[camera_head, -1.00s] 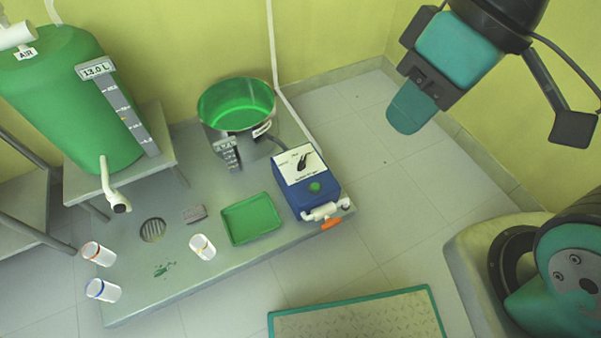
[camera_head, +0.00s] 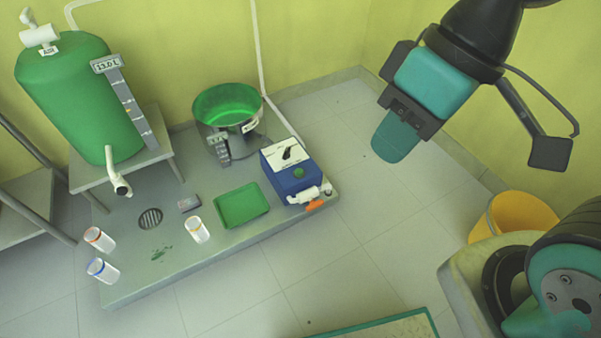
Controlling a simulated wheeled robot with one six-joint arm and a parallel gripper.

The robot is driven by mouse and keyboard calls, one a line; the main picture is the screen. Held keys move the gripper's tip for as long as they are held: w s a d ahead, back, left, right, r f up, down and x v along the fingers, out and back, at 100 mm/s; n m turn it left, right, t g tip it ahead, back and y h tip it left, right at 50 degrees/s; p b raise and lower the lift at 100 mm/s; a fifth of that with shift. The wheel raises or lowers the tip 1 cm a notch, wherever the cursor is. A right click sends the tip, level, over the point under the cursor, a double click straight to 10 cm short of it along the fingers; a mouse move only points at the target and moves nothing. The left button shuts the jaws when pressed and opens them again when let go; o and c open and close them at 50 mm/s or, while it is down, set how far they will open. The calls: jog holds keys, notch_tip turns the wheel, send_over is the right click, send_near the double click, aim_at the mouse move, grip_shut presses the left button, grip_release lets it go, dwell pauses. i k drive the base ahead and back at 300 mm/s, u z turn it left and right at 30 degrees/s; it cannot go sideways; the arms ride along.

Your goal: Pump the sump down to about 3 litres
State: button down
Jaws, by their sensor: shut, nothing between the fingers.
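The sump (camera_head: 214,129) is a round steel vessel with green liquid inside, standing at the back of the low grey platform (camera_head: 128,287). A small level gauge (camera_head: 219,148) is on its front; its reading is too small to tell. The blue pump box (camera_head: 292,182) is to its right, with a white top panel, a dark selector knob (camera_head: 287,154) and a green button (camera_head: 299,173). A white valve with an orange handle (camera_head: 315,205) is at its front. My gripper (camera_head: 391,143) is shut and empty, in the air to the right of the pump, apart from everything.
A large green tank (camera_head: 75,95) marked 13.0 L stands on a stand at left, with a white spout (camera_head: 119,184). A green tray (camera_head: 242,206), several white jars (camera_head: 197,230), a sponge (camera_head: 189,204) and a drain (camera_head: 150,219) are on the platform. A yellow bucket (camera_head: 519,218) is at right. Floor between is clear.

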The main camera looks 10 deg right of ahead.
aim_at(299, 172)
jog(key=u, duration=0.3)
jog(key=i, duration=1.1)
jog(key=z, duration=0.3)
